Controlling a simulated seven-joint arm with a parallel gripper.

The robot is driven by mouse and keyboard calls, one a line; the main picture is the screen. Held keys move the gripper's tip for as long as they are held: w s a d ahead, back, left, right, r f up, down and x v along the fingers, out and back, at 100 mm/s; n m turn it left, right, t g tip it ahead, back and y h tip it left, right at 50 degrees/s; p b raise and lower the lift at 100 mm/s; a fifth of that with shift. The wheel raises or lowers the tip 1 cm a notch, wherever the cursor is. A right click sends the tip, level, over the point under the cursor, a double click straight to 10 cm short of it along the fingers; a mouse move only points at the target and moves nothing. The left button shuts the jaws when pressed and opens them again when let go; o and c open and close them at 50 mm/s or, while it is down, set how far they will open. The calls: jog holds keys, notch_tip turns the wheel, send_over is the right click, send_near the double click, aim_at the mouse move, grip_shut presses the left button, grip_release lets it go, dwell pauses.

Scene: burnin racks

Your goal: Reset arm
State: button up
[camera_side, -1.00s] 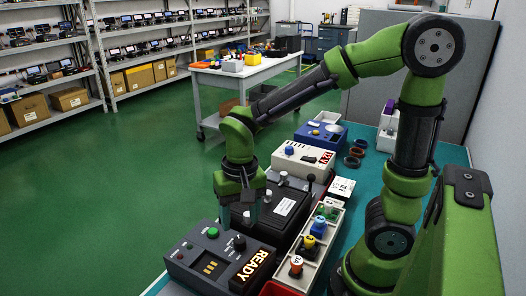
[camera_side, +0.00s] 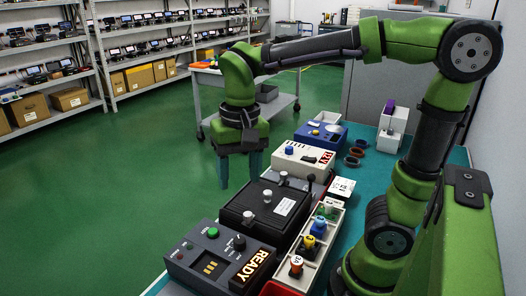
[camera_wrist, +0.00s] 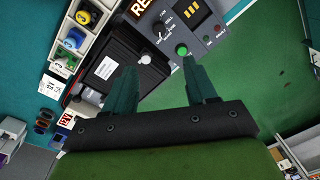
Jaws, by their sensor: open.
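My gripper (camera_side: 238,168) hangs in the air with its fingers pointing down, left of the bench edge in the side view. Its jaws are open and empty. In the wrist view the two dark teal fingers of the gripper (camera_wrist: 163,88) stand apart with nothing between them. The black box (camera_side: 260,207) with a closed lid, a white label and light knobs sits on the bench, to the right of and below the gripper. The grey control panel (camera_side: 215,262) with a green button and a lit READY sign is in front of it.
A tray (camera_side: 325,218) of coloured knobs stands right of the black box. A white box (camera_side: 305,160) with a red display and a blue box (camera_side: 322,136) stand behind. Dark rings (camera_side: 353,156) lie on the teal bench. Open green floor (camera_side: 110,190) lies to the left.

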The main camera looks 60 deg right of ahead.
jog(key=s+n+t, duration=0.1)
jog(key=t, duration=0.1)
jog(key=s+d+n+t+y, duration=0.1)
jog(key=s+t, duration=0.1)
jog(key=s+d+n+t, duration=0.1)
jog(key=t, duration=0.1)
jog(key=shift+s+d+t+y, duration=0.1)
jog(key=shift+s+t+y, duration=0.2)
jog(key=shift+t, duration=0.1)
jog(key=shift+c, duration=0.4)
